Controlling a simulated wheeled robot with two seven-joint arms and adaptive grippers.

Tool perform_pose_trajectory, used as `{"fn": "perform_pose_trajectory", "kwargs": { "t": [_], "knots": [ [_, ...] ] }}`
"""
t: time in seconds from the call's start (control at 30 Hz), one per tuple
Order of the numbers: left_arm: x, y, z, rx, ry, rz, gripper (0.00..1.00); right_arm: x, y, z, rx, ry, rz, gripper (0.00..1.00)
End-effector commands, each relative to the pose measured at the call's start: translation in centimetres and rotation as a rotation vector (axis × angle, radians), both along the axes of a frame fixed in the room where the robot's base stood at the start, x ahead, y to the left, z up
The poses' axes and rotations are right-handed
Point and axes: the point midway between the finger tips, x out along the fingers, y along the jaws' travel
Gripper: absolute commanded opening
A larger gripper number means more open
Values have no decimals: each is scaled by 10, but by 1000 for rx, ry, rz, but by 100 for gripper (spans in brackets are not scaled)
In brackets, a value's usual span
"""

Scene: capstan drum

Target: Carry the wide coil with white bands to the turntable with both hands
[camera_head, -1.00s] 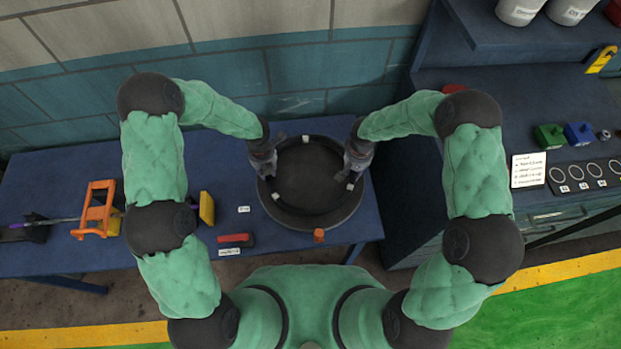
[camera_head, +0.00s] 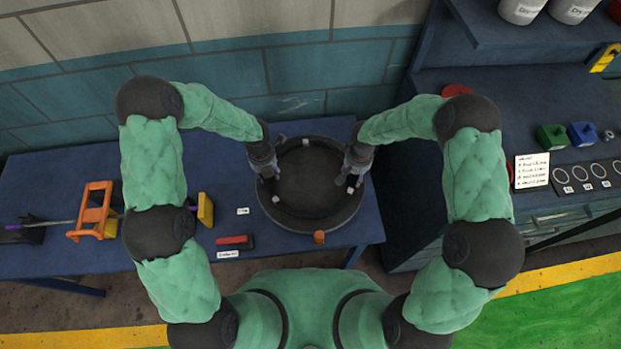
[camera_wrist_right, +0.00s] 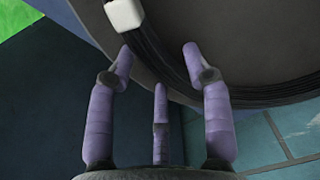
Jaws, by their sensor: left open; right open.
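The wide black coil with white bands (camera_head: 305,211) lies flat on the dark round turntable (camera_head: 297,226), roughly centred on it. My left gripper (camera_head: 268,178) is open at the coil's left side. My right gripper (camera_head: 351,178) is open at the coil's right side. In the right wrist view, the spread purple fingers of my right gripper (camera_wrist_right: 157,70) are at the black strands of the coil (camera_wrist_right: 172,66), close to a white band (camera_wrist_right: 125,15). Whether any finger still touches the coil cannot be told. Part of the coil's sides is hidden behind the grippers.
An orange part (camera_head: 319,237) sits at the turntable's front edge. A red block (camera_head: 234,241), a yellow block (camera_head: 205,209) and an orange frame (camera_head: 92,210) are on the blue table (camera_head: 150,262) to the left. A second bench (camera_head: 505,110) stands to the right, beyond a gap.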

Motion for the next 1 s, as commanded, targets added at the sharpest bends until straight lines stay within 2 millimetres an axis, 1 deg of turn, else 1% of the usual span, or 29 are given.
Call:
{"fn": "perform_pose_trajectory", "kwargs": {
  "t": [0.17,0.4,0.5,0.6,0.7,0.83,0.97,1.0],
  "knots": [
    [1,0,27,-1,-5,1,50,0,0,0,0,0,0,50],
    [1,0,75,0,-4,2,50,0,0,0,0,0,0,50],
    [1,0,91,0,-3,1,50,0,0,0,0,0,0,50],
    [1,0,103,1,-2,0,50,0,0,0,0,0,0,50],
    [0,0,110,0,0,1,50,0,0,0,0,0,0,50],
    [0,0,115,0,0,0,50,0,0,4,0,-1,0,50],
    [0,0,115,0,1,0,50,1,0,18,-1,-4,0,50],
    [0,0,115,0,1,0,50,1,0,25,0,-3,0,50]
  ]
}}
